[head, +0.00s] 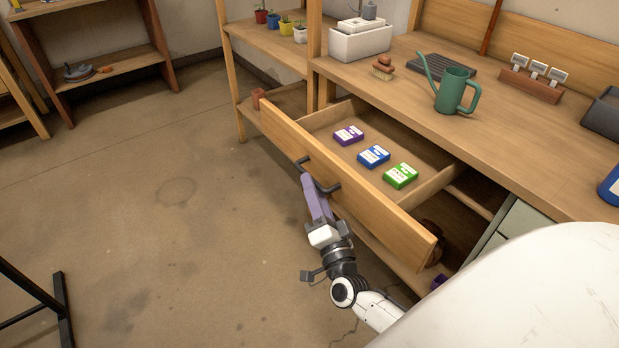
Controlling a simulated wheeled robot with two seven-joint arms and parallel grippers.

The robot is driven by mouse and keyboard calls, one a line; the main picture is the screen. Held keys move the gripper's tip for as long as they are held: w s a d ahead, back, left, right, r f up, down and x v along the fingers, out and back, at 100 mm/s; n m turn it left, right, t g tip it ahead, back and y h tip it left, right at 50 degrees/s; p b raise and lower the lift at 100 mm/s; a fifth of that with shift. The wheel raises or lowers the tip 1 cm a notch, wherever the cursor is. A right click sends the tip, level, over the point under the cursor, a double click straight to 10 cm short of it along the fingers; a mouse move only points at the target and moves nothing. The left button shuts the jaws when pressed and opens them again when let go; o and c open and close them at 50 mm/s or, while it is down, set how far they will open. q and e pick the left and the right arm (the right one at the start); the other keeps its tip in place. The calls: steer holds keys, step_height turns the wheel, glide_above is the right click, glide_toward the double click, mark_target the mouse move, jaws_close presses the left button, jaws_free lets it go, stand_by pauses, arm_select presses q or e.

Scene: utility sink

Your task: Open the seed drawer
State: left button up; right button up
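The seed drawer (350,178) under the wooden bench is pulled well out, and its inside shows. Three seed packets lie in it: a purple one (348,135), a blue one (373,156) and a green one (400,175). A dark bar handle (326,188) is on the drawer front. My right gripper (310,184) is at this handle, its purple fingers close together on the bar; they look shut on it, though the fingertips are partly hard to make out. My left gripper is not in view.
The bench top (400,95) holds a green watering can (452,90), a white box (360,42) and a label rack (533,80). Small potted plants (285,27) stand on a shelf at the back. The floor (170,210) left of the drawer is clear.

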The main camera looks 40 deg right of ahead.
steer(key=v, duration=0.6)
steer(key=shift+s, duration=0.25)
steer(key=shift+a, duration=0.15)
steer(key=s+a+f+n+g+y, duration=0.2)
steer(key=s+a+f+n+y, duration=0.1)
steer(key=a+f+n+y, duration=0.25)
steer(key=s+a+f+n+g+y, duration=0.2)
steer(key=a+n+y, duration=0.2)
steer(key=a+n, duration=0.3)
steer(key=s+a+f+n+g, duration=0.3)
steer(key=s+f+n+g, duration=0.2)
steer(key=s, duration=0.5)
step_height(320, 180, down, 2)
steer(key=shift+s+a+f+g+p, duration=0.1)
steer(key=shift+s+a+g+p, duration=0.3)
steer(key=shift+g, duration=0.4)
steer(key=shift+w, duration=0.1)
